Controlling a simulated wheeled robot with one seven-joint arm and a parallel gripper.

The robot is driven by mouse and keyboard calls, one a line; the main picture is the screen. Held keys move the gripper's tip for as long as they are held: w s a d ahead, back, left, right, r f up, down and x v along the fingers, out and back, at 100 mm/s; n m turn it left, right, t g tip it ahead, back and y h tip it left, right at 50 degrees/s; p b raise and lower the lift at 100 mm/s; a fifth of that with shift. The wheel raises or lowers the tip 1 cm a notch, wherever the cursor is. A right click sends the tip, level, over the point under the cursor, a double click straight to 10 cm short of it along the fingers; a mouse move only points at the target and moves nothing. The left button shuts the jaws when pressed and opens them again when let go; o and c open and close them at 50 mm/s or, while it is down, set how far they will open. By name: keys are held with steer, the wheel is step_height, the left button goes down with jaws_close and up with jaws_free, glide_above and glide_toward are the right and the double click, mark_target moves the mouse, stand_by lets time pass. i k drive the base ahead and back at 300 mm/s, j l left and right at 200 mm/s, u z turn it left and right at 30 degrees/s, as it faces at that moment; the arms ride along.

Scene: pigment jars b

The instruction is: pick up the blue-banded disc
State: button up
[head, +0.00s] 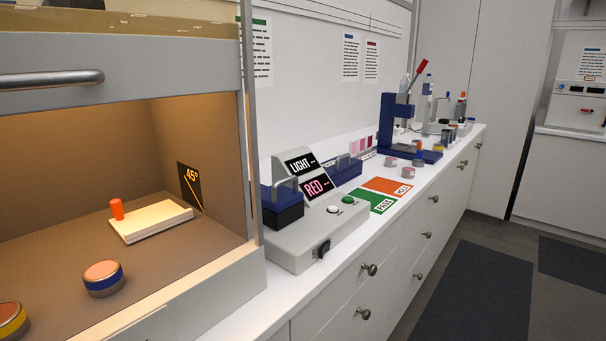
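The blue-banded disc (103,281) sits upright on the floor of the lit booth at the left, near its front lip. It has an orange-pink top, a blue band and a metal-grey lower edge. Nothing touches it. My gripper is not in view.
A yellow-banded disc (10,320) is cut off by the left edge. A pale block (152,222) with an orange peg lies behind the blue-banded disc. The booth's front lip (200,296) and handled upper panel (110,75) frame the opening. A grey device (315,237) stands right of the booth.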

mark_target(104, 278)
steer(key=u, duration=1.3)
